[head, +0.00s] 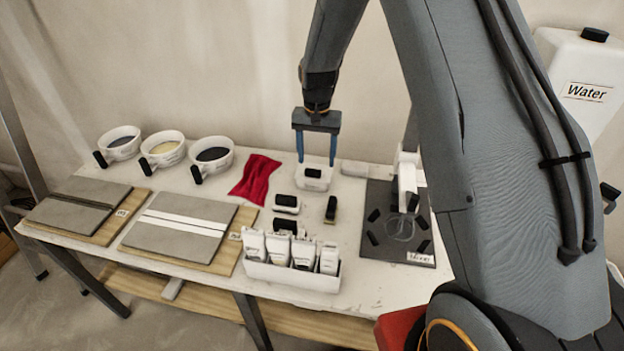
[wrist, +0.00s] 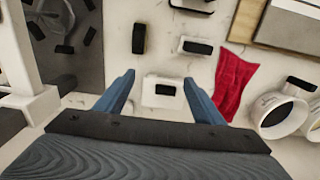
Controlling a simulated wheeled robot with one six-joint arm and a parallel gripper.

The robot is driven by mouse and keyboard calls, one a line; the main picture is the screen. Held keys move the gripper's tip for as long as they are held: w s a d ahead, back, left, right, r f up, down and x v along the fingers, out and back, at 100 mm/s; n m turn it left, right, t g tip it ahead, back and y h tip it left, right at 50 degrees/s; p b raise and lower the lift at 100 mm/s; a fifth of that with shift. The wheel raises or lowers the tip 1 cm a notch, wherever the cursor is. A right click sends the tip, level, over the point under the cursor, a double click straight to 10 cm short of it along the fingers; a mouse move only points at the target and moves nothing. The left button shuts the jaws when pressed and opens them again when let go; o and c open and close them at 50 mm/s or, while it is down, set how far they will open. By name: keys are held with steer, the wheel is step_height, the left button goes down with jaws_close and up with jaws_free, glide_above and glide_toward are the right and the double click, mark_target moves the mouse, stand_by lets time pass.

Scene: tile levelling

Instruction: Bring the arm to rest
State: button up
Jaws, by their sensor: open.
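My gripper (head: 316,146) is open, with its two blue fingers pointing down over the back middle of the white table (head: 348,265). Below and between the fingers is a small white block with a black top (head: 312,177). In the wrist view the open fingers (wrist: 160,85) stand either side of this block (wrist: 163,91), and nothing is held. I cannot tell the exact height of the fingertips above it. My arm reaches down from the top right of the head view.
Three white cups (head: 163,149) stand at the back left, beside a red cloth (head: 256,178). Tiles on boards (head: 180,225) lie at the left. A white rack of bottles (head: 292,272) is in front. A dark mat (head: 388,249) with a white device lies right. A water tank (head: 578,75) stands far right.

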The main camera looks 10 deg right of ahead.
stand_by(0.3)
steer(key=s+d+n+b, duration=0.2)
steer(key=s+b, duration=0.3)
steer(key=s, duration=0.7)
steer(key=s+d+n+t+b, duration=0.1)
steer(key=s+b, duration=0.5)
steer(key=s, duration=0.6)
steer(key=shift+s+d+r+n, duration=0.2)
steer(key=shift+d+r+n, duration=0.05)
steer(key=shift+d+n, duration=0.45)
